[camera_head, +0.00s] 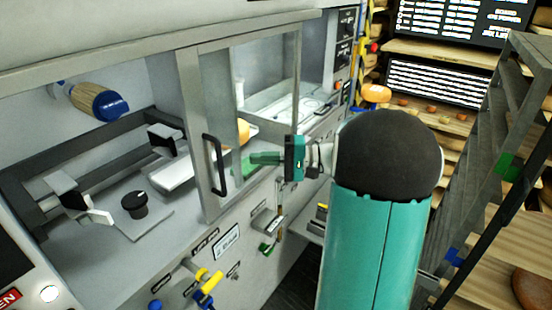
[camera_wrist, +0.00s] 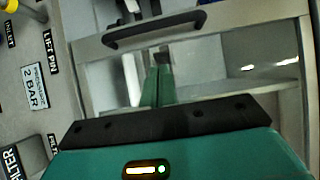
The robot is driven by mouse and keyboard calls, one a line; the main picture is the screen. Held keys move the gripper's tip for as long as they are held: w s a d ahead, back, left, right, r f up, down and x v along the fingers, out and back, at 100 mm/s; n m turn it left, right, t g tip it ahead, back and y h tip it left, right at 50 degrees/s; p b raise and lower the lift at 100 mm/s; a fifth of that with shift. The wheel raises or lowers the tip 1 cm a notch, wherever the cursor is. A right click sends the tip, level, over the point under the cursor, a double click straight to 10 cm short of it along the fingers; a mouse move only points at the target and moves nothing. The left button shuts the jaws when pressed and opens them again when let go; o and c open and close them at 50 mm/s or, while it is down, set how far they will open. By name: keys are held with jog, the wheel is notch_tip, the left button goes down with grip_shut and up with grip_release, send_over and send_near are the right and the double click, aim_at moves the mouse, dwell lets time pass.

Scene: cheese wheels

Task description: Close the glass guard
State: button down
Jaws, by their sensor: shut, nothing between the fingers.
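The glass guard (camera_head: 189,120) is a grey-framed clear panel on the front of the machine, with a vertical black handle (camera_head: 212,165) near its left edge. It covers the middle of the front, and the bay to its left is uncovered. My gripper (camera_head: 262,158) is right of the handle, in front of the guard, with its green fingers pointing left. In the wrist view, the fingers (camera_wrist: 163,82) are together and empty. The handle (camera_wrist: 165,27) lies beyond their tips, with a gap between. The guard's frame (camera_wrist: 245,42) also shows there.
Below are yellow and blue valve handles (camera_head: 208,290) and labels. A shelf rack (camera_head: 500,150) stands at the right, with cheese shelves behind.

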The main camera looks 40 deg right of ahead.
jog(key=a, duration=0.6)
jog(key=shift+w, duration=0.45)
jog(key=shift+a, duration=0.15)
